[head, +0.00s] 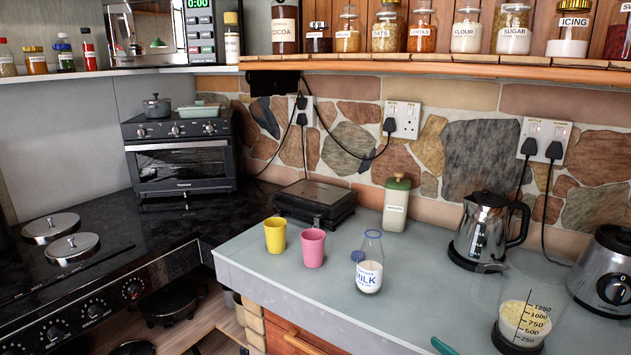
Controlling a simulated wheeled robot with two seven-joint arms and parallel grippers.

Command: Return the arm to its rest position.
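Neither of my grippers nor any of my arm links shows in the head view. A yellow cup (275,236) and a pink cup (313,248) stand upright side by side on the grey counter (400,300). A glass milk bottle (369,264) with a white filling and a blue label stands upright to the right of the pink cup. A small blue round piece (357,256) shows at the bottle's left side; I cannot tell whether it touches the glass.
A clear measuring jug (522,312) stands near the front right. A kettle (483,232), blender base (606,270), white canister (396,205) and black appliance (315,203) line the back. A green handle (444,346) enters at the bottom. A hob (120,235) lies left.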

